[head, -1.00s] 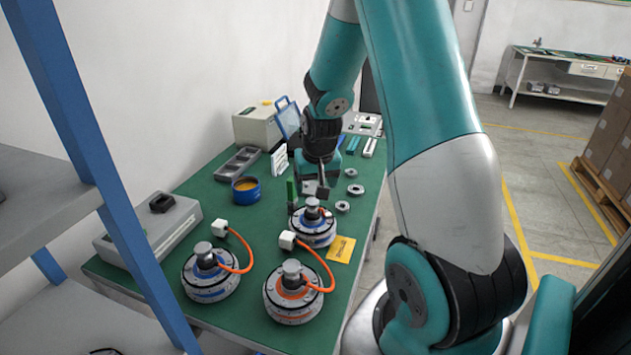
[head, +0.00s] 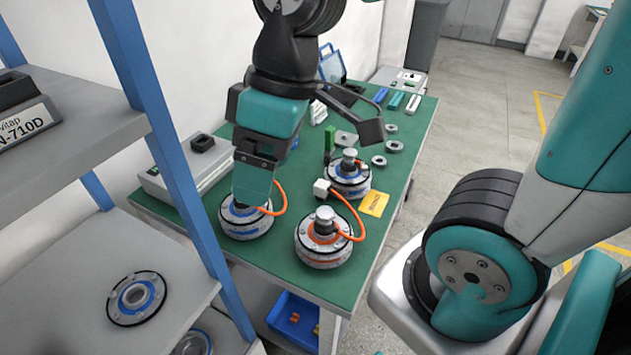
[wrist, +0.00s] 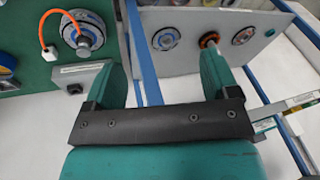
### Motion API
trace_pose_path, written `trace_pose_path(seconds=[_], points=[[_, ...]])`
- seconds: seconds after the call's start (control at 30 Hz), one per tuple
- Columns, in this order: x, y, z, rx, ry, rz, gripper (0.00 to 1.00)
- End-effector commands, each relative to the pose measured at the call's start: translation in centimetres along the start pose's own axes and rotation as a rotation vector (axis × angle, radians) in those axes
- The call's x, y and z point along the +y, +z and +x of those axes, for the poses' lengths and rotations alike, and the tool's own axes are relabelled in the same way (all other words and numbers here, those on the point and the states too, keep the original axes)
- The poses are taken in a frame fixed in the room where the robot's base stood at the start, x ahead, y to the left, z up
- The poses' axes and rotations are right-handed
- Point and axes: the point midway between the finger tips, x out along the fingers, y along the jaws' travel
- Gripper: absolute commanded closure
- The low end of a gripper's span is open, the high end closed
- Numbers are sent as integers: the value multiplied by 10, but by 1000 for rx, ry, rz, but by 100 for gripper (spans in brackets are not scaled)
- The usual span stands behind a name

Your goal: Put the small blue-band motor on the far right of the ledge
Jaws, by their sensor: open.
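Two blue-banded motors stand on the green table in the head view: a left one (head: 246,218) with an orange cable, and a back one (head: 349,182) beside a green post. I cannot tell for sure which is the small one. My gripper (head: 254,183) is above and in front of the left motor, partly covering it. In the wrist view my gripper (wrist: 162,78) is open and empty, with a blue shelf post between its fingers. A blue-banded motor with the orange cable (wrist: 88,35) shows beyond the left finger. A grey shelf board (head: 180,262), possibly the ledge, is at left.
An orange-banded motor (head: 323,238) stands at the table front. Blue shelf uprights (head: 165,125) rise between shelf and table. A ring-shaped disc (head: 138,298) lies on the board. The wrist view shows several round parts (wrist: 165,38) there. A yellow card (head: 374,203) lies right.

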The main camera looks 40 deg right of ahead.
Motion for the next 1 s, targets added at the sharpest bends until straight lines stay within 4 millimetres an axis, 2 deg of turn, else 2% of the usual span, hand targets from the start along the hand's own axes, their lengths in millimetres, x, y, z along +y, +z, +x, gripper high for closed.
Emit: trace_pose_path(seconds=[0.03, 0.07, 0.1, 0.17, 0.2, 0.3, 0.4, 0.43, 0.5, 0.57, 0.73, 1.0], points=[[36, -8, 2, -10, 34, -22, 19], [58, -12, 1, -18, 56, -50, 19], [91, -14, 0, -33, 85, -89, 19], [142, -12, -2, -64, 123, -153, 19], [175, -6, -4, -89, 142, -194, 19], [250, 19, -8, -155, 169, -293, 19], [306, 50, -10, -212, 172, -372, 19], [319, 60, -11, -226, 170, -391, 19], [342, 78, -12, -251, 164, -428, 19], [354, 89, -13, -266, 159, -451, 19], [366, 101, -3, -280, 149, -477, 19], [377, 114, 54, -279, 147, -478, 19]])
